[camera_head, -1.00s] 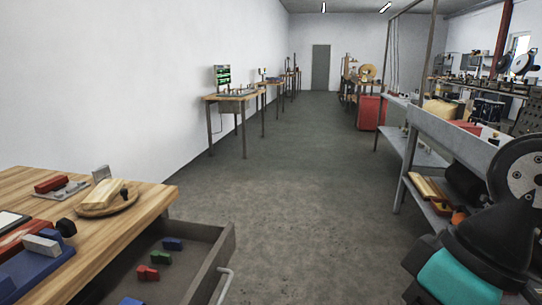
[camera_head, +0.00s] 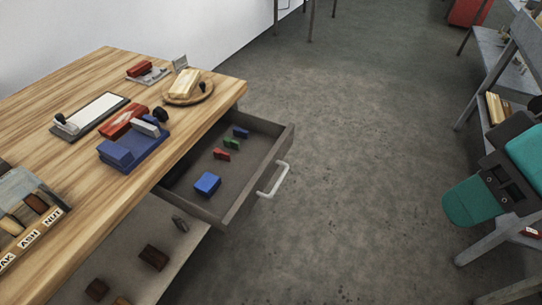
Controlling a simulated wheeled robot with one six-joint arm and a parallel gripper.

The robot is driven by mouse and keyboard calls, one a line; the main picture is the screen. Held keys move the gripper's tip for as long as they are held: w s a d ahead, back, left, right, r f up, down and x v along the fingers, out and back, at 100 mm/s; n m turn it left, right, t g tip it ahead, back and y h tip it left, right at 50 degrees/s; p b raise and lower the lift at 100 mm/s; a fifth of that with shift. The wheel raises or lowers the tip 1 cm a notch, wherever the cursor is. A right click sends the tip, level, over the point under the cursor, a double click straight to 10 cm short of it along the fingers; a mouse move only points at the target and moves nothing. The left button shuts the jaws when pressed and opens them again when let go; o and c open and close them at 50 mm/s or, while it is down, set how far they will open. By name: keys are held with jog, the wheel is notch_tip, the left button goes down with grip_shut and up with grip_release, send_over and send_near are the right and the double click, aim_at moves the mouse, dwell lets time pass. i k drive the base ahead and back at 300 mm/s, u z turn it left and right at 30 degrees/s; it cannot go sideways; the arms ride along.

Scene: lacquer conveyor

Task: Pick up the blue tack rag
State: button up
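The drawer (camera_head: 222,213) under the wooden workbench is pulled open. In it lie a larger blue block-like piece (camera_head: 207,184) near the front and a small blue piece (camera_head: 241,132) near the far end. A flat blue holder (camera_head: 150,150) sits on the bench top with a raised blue part. I cannot tell by looks which blue thing is the tack rag; the larger one in the drawer looks most like a folded cloth. Teal and dark parts of my arm show at the right edge, well away from the drawer. My gripper is not in view.
A small green piece (camera_head: 231,143) and a red piece (camera_head: 221,154) lie in the drawer. The bench top (camera_head: 95,180) holds a round wooden board (camera_head: 189,98) and a labelled rack (camera_head: 35,225). Open grey floor (camera_head: 340,150) lies right of the drawer, up to a grey shelf.

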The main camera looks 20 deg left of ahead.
aim_at(207, 185)
jog(key=u, duration=3.2)
jog(key=i, duration=0.75)
jog(key=z, duration=1.45)
